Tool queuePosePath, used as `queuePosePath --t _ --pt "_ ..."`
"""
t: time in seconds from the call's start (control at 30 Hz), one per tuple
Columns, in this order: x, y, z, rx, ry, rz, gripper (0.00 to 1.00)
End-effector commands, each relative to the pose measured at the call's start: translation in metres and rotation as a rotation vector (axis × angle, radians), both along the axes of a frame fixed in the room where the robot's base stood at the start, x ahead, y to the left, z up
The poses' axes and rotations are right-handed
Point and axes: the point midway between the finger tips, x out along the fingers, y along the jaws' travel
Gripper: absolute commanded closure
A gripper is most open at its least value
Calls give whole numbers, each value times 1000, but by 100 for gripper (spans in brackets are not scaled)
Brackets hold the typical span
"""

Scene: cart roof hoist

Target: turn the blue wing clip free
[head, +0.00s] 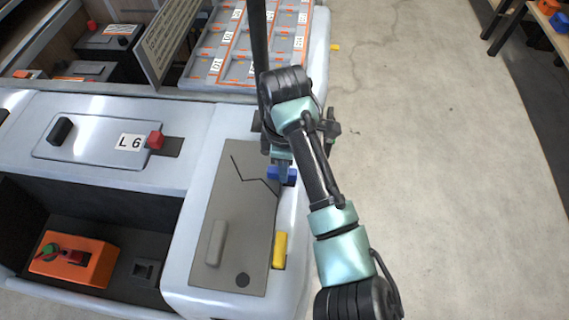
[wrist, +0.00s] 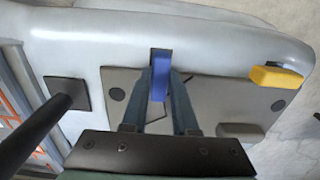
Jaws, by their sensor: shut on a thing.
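The blue wing clip (wrist: 160,77) sits at the edge of a grey panel on the cart's pale body. It also shows in the head view (head: 289,178), partly hidden behind my arm. My gripper (wrist: 164,92) is shut on the clip, with one finger along each side of it. In the head view the gripper (head: 281,170) comes down on the clip from above, its fingers mostly hidden. In the wrist view the clip stands lengthwise between the fingers, its far end at a dark slot in the panel's edge.
A yellow clip (head: 280,250) sits on the same edge of the grey panel (head: 232,205). A grey handle (head: 215,243) lies on the panel. A black post (wrist: 40,125) rises from the body close beside. An orange box (head: 75,262) stands in the open bay. Concrete floor is clear at right.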

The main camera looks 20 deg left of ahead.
Motion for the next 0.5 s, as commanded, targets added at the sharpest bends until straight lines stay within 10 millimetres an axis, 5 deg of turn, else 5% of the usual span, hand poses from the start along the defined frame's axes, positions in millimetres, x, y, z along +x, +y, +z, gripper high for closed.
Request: queuePosePath --t 0.5 --pt "0 1 6 0 5 -161 100"
